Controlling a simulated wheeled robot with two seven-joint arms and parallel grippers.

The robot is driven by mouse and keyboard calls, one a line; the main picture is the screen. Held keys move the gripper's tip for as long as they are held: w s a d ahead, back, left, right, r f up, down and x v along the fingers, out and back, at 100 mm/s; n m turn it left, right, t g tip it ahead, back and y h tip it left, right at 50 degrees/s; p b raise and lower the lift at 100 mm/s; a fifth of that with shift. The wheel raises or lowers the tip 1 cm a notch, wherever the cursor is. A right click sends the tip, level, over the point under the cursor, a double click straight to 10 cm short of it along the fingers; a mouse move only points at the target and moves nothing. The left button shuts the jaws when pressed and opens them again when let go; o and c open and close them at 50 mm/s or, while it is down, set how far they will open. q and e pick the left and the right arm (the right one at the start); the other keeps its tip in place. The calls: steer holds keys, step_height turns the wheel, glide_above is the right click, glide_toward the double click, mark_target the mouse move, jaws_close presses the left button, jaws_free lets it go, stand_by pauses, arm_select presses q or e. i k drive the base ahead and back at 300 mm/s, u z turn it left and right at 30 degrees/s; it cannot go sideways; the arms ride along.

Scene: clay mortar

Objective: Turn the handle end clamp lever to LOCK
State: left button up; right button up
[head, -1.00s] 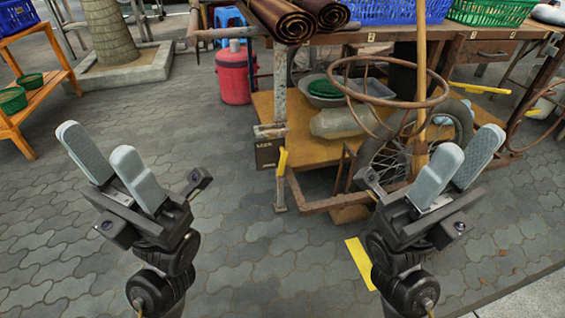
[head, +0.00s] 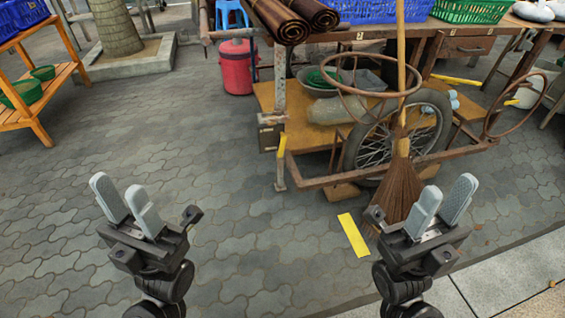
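A yellow lever (head: 282,145) hangs near-vertical beside a rusty post at the left end of the cart; I take it to be the clamp lever. A dark box-like clamp part (head: 269,131) sits on the post just left of it; its lettering is too small to read. My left gripper (head: 122,200) is in front and to the left of the lever, open and empty. My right gripper (head: 444,204) is in front and to the right, open and empty. Both are well apart from the lever.
The wooden cart (head: 312,137) has a spoked wheel and rusty hoops. A broom (head: 401,195) stands before it, behind my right gripper. A yellow strip (head: 353,235) lies on the paving. A red canister (head: 237,68) stands behind.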

mark_target(282, 142)
steer(key=k, duration=0.95)
steer(key=u, duration=0.55)
steer(key=i, duration=0.7)
steer(key=u, duration=0.6)
steer(key=i, duration=1.25)
steer(key=z, duration=0.6)
